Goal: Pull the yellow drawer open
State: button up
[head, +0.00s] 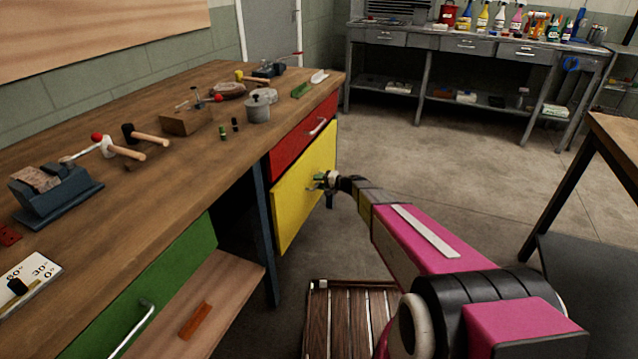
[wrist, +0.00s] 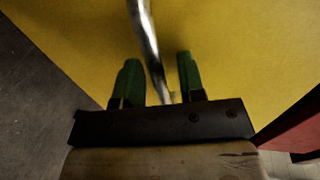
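The yellow drawer (head: 304,196) is in the workbench below a red drawer, and its front looks flush with the bench. My gripper (head: 320,181) is at the front of the yellow drawer, by its handle. In the wrist view the yellow front (wrist: 230,50) fills most of the picture. The metal bar handle (wrist: 146,40) runs between the two green fingers of my gripper (wrist: 160,78). The fingers are apart, with a gap on each side of the handle. In the head view my gripper hides most of the handle.
The red drawer (head: 303,138) with its own handle is just above. A green drawer (head: 150,290) is at the lower left. A slatted wooden platform (head: 345,315) lies on the floor close to my arm.

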grip_shut()
jog(key=shift+d, duration=0.1)
